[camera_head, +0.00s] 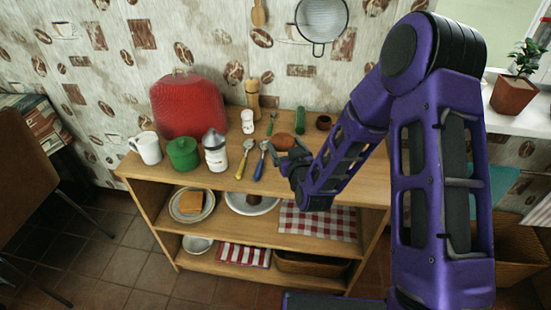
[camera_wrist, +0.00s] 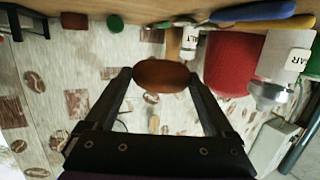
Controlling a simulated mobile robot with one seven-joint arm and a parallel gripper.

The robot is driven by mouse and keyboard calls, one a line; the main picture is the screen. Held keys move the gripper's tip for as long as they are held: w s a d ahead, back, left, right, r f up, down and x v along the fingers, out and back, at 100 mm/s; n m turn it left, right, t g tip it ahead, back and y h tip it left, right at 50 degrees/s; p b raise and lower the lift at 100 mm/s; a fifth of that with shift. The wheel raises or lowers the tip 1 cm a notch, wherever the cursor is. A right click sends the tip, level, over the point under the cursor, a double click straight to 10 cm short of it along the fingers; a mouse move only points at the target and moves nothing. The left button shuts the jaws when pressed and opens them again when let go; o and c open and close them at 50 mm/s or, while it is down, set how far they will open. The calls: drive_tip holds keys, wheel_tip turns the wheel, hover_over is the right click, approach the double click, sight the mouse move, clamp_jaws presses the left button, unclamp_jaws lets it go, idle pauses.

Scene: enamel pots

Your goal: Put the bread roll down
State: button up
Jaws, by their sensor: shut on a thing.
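The bread roll (camera_head: 284,142) is brown and oval. It is over the right half of the wooden shelf unit's top (camera_head: 340,178). My gripper (camera_head: 289,153) is shut on the roll. In the wrist view the roll (camera_wrist: 161,76) sits between the two dark fingertips, one on each side. I cannot tell whether the roll touches the shelf top; part of it is hidden behind my gripper in the head view.
Yellow-handled (camera_head: 244,160) and blue-handled (camera_head: 261,161) utensils lie left of my gripper.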

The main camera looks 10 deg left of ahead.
wheel_tip(320, 180, down, 7)
drive_tip(key=shift+r+b, duration=0.1)
drive_tip(key=shift+b, duration=0.4)
drive_tip(key=o, duration=0.9)
drive_tip(key=shift+o, duration=0.8)
